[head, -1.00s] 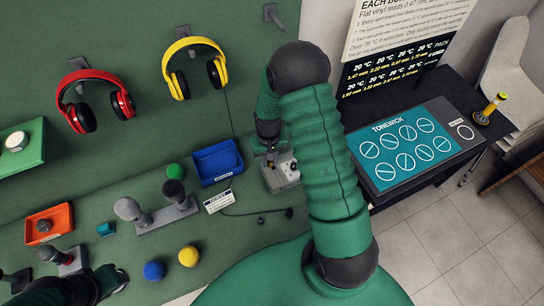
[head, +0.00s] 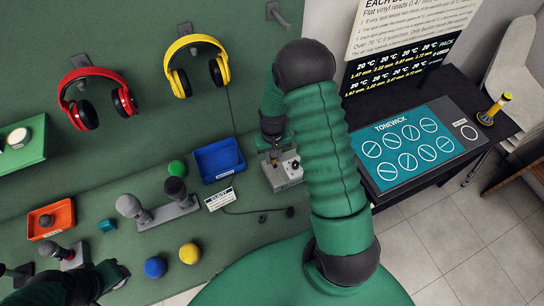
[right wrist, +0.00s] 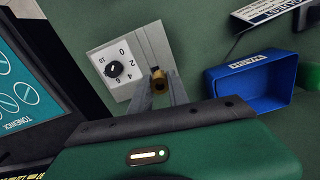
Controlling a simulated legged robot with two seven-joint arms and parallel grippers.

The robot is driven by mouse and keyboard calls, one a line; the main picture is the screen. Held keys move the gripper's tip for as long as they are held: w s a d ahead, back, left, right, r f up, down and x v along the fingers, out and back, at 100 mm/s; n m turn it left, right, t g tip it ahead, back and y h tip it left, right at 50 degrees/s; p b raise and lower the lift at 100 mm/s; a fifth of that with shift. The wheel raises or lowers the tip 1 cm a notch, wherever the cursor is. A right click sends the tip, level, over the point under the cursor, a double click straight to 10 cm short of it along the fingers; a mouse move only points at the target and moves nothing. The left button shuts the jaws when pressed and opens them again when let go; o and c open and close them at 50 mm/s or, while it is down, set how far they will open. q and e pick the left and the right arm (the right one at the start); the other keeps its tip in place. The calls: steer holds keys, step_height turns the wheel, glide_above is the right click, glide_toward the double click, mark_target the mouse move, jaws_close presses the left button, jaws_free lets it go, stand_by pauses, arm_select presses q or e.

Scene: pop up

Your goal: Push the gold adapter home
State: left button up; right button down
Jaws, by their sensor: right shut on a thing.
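The gold adapter (right wrist: 160,80) is a short brass cylinder, seen with a dark hole in its end in the right wrist view. My right gripper (right wrist: 162,92) is shut on it, one grey finger on each side. It is held at the face of a light grey box (right wrist: 112,68) with a numbered dial. How deep the adapter sits in the box cannot be told. In the head view my right gripper (head: 273,155) is over the box's left part (head: 290,168), partly hidden by my arm. My left gripper (head: 114,274) is at the lower left, its jaws unclear.
A blue bin (head: 219,160) stands just left of the box, with a white label card (head: 220,199) and a cable (head: 250,211) below it. A grey stand (head: 168,216) with microphone heads is further left. A black table (head: 480,140) is on the right.

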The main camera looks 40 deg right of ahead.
steer(key=shift+d+f, duration=0.4)
steer(key=shift+f, duration=0.1)
steer(key=shift+a+f+b, duration=0.15)
steer(key=shift+f+b, duration=0.2)
steer(key=shift+b, duration=0.15)
steer(key=shift+a+r, duration=0.15)
steer(key=shift+r, duration=0.1)
steer(key=shift+r+p, duration=0.2)
steer(key=shift+p, duration=0.2)
arm_select(q)
steer(key=shift+d+f, duration=0.1)
steer(key=shift+d, duration=0.1)
steer(key=shift+d, duration=0.15)
arm_select(e)
steer(key=shift+d, duration=0.2)
arm_select(q)
steer(key=shift+r, duration=0.2)
arm_select(e)
steer(key=shift+d, duration=0.25)
arm_select(q)
steer(key=shift+f, duration=0.15)
arm_select(e)
steer(key=shift+f, duration=0.25)
